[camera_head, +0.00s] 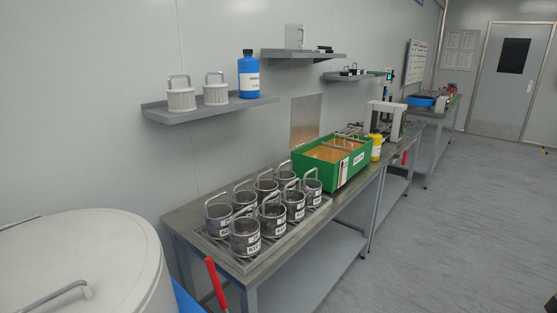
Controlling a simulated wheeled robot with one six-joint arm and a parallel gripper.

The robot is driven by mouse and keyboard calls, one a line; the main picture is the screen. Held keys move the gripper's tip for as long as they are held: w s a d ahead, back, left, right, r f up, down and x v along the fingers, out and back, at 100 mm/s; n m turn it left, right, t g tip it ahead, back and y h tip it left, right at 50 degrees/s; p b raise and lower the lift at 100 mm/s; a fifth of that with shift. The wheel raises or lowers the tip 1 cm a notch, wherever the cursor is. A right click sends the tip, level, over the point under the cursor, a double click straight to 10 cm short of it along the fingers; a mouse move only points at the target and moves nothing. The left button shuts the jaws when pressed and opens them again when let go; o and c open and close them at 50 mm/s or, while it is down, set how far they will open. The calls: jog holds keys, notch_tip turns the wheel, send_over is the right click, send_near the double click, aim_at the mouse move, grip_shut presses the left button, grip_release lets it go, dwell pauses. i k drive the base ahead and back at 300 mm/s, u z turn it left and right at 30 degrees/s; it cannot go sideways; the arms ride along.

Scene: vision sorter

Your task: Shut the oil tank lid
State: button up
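A green box-shaped tank (318,175) stands on the metal bench (180,222), behind the steel pots. Its top looks open, with an orange-brown inside (325,153) and a metal frame or handle at its far end. A label shows on its front side. I cannot tell for sure whether this is the oil tank, and no separate lid for it is clear to see. A large white round lid (95,245) with a metal bar handle (55,296) sits on a white drum at the lower left, cut off by the picture edge. My gripper is not in view.
Several steel pots with handles (245,236) stand on a rack at the bench's near end. A red handle (216,283) sticks up by the near leg. A yellow bottle (376,147) stands beyond the green tank. The grey floor (450,220) at right is clear.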

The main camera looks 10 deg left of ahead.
aim_at(305, 110)
jog(key=u, duration=0.35)
jog(key=i, duration=1)
